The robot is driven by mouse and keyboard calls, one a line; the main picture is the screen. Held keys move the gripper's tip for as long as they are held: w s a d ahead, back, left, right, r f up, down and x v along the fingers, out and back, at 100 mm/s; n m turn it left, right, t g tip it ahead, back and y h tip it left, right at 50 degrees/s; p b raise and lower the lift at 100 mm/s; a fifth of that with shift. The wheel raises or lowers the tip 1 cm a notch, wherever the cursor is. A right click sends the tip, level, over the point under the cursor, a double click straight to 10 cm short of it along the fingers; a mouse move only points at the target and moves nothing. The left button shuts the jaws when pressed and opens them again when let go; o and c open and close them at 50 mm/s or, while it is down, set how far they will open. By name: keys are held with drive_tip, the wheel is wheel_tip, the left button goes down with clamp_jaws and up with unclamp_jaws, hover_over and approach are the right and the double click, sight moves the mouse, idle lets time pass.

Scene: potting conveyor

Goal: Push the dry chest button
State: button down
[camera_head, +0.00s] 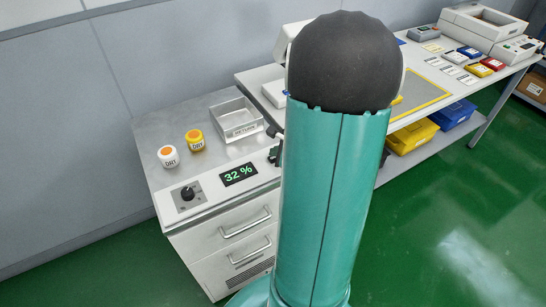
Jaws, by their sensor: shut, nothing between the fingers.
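The dry chest (206,246) is a white cabinet with a metal top and drawers, at the left centre. Its sloping front panel has a round black knob (187,193) at the left and a dark display (239,174) reading 32 % in green. I cannot make out a separate push button; my arm covers the panel's right end. A small dark part that looks like my gripper (275,154) shows just left of my arm, near the panel's right end. It is shut and empty. Most of it is hidden, and I cannot tell whether it touches the chest.
A white jar (168,157) and a yellow jar (195,141), both orange-topped, stand on the chest beside a metal tray (237,111). A workbench (402,75) with coloured items runs to the right, above yellow and blue bins (453,114). Green floor is clear at right.

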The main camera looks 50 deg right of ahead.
drive_tip(key=shift+r, duration=3.05)
drive_tip(key=c, duration=2.2)
unclamp_jaws()
